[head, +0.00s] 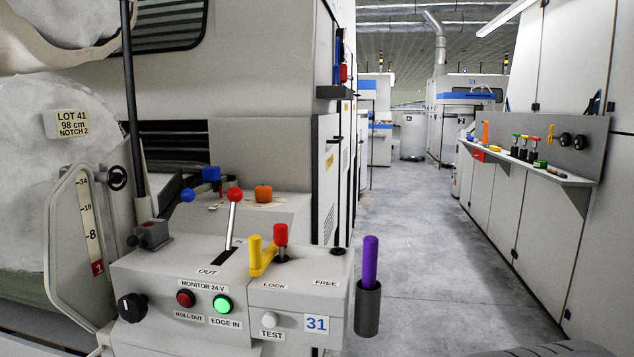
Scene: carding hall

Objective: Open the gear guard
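No panel in the head view is labelled as a gear guard, and I cannot tell which one it is. The large pale machine on the left has a closed, hinged-looking side door (328,180) facing the aisle. In front stands a grey control box (150,268) marked 31. It has a red-ball lever (233,205) by the word OUT. A yellow handle (261,256) and a red-topped peg (281,238) stand near LOCK, with FREE to the right. A purple rod (370,262) stands upright in a dark cup (367,308). My gripper is not in view.
The EDGE IN lamp (222,304) glows green beside a red button (186,298). A wall shelf (540,173) on the right carries several coloured tools. A large white roll (50,180) is at left. The grey floor aisle (420,240) between is clear.

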